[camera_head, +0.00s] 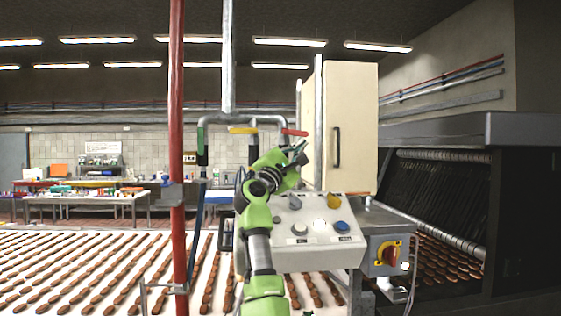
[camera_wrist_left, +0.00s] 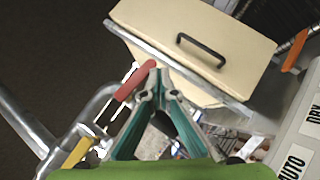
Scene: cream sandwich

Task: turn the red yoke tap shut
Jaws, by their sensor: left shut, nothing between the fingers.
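The red tap handle (camera_head: 295,132) sits at the right end of the grey overhead pipework, lying nearly level with a slight downward tilt to the right. In the left wrist view the red handle (camera_wrist_left: 133,83) slants up to the right beside the pipe. My left gripper (camera_head: 300,150) is just below and right of the handle. Its fingers are shut and empty, and the tips (camera_wrist_left: 158,76) appear close to the handle's upper end. I cannot tell whether they touch. The valve body is partly hidden. My right gripper is not in view.
A yellow handle (camera_head: 243,130) and an upright green handle (camera_head: 202,146) sit left on the same pipework. A cream cabinet (camera_head: 354,115) stands close right of my gripper. A control panel (camera_head: 315,245) is below; a red post (camera_head: 177,120) rises at left.

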